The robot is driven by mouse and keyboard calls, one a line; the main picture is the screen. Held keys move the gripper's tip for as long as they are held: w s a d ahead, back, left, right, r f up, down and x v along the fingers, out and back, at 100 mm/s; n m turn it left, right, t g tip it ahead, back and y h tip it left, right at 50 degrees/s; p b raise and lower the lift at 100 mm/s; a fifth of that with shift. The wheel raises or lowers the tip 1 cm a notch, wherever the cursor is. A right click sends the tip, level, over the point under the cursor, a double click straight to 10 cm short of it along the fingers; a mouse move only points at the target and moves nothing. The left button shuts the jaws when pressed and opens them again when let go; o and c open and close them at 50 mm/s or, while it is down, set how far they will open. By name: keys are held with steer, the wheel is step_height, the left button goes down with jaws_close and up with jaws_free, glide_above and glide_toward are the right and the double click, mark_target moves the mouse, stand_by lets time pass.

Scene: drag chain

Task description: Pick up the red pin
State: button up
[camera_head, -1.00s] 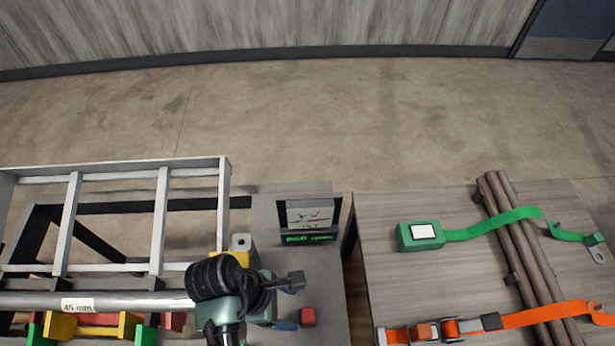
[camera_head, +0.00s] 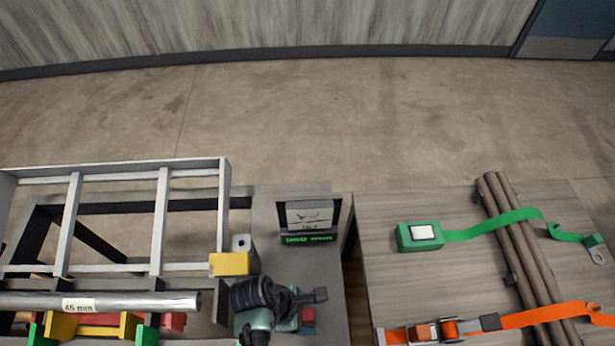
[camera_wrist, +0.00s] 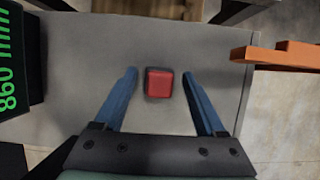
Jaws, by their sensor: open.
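The red pin (camera_head: 308,315) shows as a small red block on the grey table, partly covered by my gripper in the head view. In the wrist view the red pin (camera_wrist: 159,83) is a square-topped block with a dark edge. My gripper (camera_wrist: 160,75) is open, with one blue finger on each side of the pin and a clear gap to both. The fingers are apart from the pin. How far they are above the table cannot be told. In the head view my gripper (camera_head: 298,320) is over the pin, its fingers mostly hidden.
A display box (camera_head: 309,220) with green digits stands behind on the same table. A yellow block (camera_head: 229,264) and a steel tube (camera_head: 120,302) marked 45 mm are to the left. The wooden table (camera_head: 385,275) to the right holds green and orange straps and brown rods.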

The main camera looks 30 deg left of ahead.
mark_target(307, 314)
jaws_close()
steer(key=shift+r, duration=0.1)
stand_by(0.3)
step_height(307, 314, up, 10)
steer(key=shift+f, duration=0.1)
stand_by(0.4)
steer(key=c, duration=0.8)
jaws_free()
jaws_close()
